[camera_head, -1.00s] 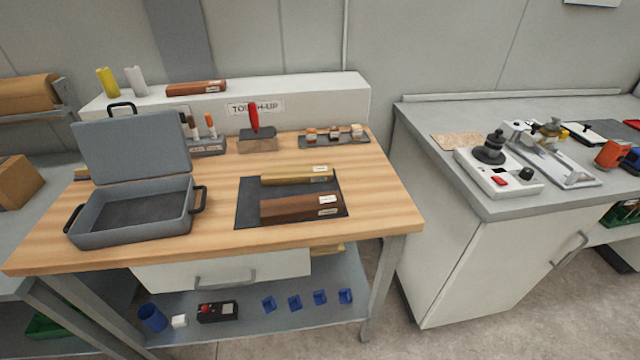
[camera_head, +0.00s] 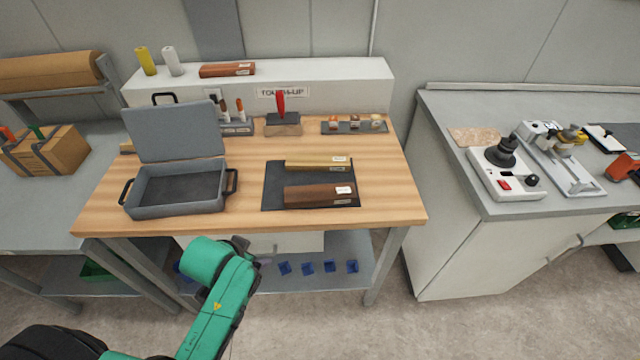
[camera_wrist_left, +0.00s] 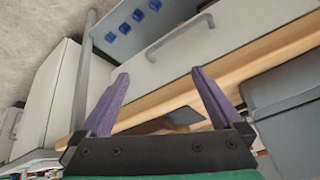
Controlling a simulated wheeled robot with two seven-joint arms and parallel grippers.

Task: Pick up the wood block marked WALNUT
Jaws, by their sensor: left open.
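Two wood blocks lie on a dark mat (camera_head: 274,176) on the workbench: a pale yellowish one (camera_head: 310,163) and, nearer the front, a dark reddish-brown one (camera_head: 312,195). Another reddish-brown block (camera_head: 226,70) lies on top of the white ledge behind. Each has a small white label, too small to read, so I cannot tell which says WALNUT. My left gripper (camera_head: 264,262) is low in front of the bench edge, apart from the blocks. In the left wrist view its purple fingers (camera_wrist_left: 161,96) are spread and empty. My right gripper is not in view.
An open grey case (camera_head: 178,208) stands left on the workbench (camera_head: 400,200). A stand with a red-handled tool (camera_head: 283,122) and a small sample tray (camera_head: 354,126) are behind the mat. A grey cabinet with devices is at right. The wood right of the mat is clear.

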